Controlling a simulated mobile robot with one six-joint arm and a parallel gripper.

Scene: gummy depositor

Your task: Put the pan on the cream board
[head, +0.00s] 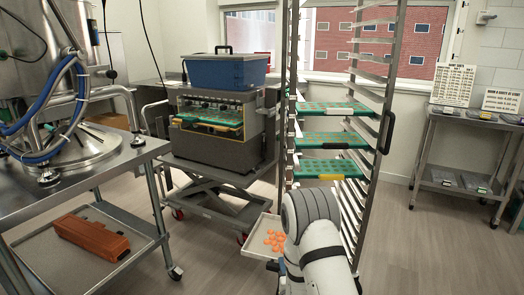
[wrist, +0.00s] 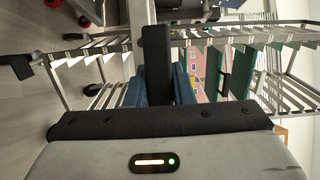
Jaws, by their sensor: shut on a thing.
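The pan (head: 254,247) is a pale shallow tray with orange pieces on it, left of the rack's foot in the head view. My arm hides its right part. My gripper is hidden behind my arm in the head view. In the wrist view, which is turned sideways, my gripper (wrist: 158,92) has blue fingers on both sides of a black bar, which looks like the pan's grip seen end-on. It is shut on it. I cannot pick out the cream board with certainty in either view.
A tall rack (head: 388,110) holds green mould trays (head: 330,138) just beyond my arm. The depositor (head: 215,132) stands on a lift cart (head: 205,190) to the left. A steel table (head: 100,165) is at far left. A two-level cart (head: 428,150) stands at right, with open floor before it.

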